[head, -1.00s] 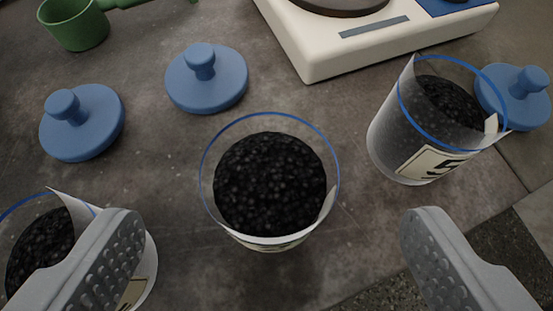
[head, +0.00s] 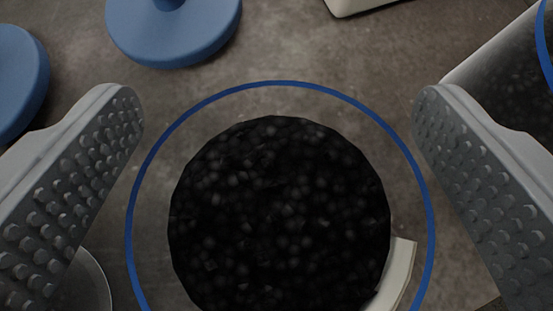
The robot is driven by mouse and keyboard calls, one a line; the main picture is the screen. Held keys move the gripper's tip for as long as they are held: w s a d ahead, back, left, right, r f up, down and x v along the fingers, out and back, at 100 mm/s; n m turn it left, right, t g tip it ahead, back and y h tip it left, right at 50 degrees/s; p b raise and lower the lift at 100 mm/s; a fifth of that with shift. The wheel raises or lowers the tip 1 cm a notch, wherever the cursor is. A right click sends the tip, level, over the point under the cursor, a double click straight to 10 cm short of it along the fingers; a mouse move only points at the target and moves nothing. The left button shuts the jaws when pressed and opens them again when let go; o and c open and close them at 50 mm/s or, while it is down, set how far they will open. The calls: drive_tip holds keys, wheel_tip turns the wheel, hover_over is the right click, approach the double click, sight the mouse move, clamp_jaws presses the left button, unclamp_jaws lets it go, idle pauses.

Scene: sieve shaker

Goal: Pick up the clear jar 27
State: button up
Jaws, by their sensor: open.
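A clear jar with a blue rim (head: 278,83) fills the lower middle of the head view, seen from above. It holds dark granules, and a pale label edge (head: 399,272) shows at its lower right. The label's number cannot be read, so I cannot tell if this is jar 27. My gripper (head: 278,105) is open, with one studded finger on each side of the jar. The jar's rim lies between the fingers, with a small gap on each side. I cannot tell how far the fingertips are above or below the rim.
Blue knobbed lids lie behind the jar (head: 175,30) and at the left edge (head: 18,80). Another jar (head: 500,75) stands close at the right, beyond the right finger. Part of a further jar (head: 85,285) shows at lower left. A white device (head: 362,5) is at the top.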

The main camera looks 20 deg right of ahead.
sight(276, 69)
drive_tip(key=c, duration=1.2)
drive_tip(key=shift+r, duration=0.1)
drive_tip(key=shift+r+p, duration=0.65)
drive_tip(key=shift+r, duration=1.1)
drive_tip(key=s+a+r+p, duration=0.1)
drive_tip(key=s+a+p, duration=0.1)
drive_tip(key=s, duration=1.3)
drive_tip(key=shift+w+d+f+b, duration=0.3)
drive_tip(key=shift+w+d+b, duration=0.05)
drive_tip(key=shift+w, duration=2.15)
drive_tip(key=shift+w+d+f+b, duration=0.3)
drive_tip(key=shift+w+b, duration=0.1)
drive_tip(key=shift+w, duration=2.15)
drive_tip(key=shift+w+d+f+b, duration=0.25)
drive_tip(key=shift+w+d+b, duration=0.1)
drive_tip(key=shift+w, duration=2.15)
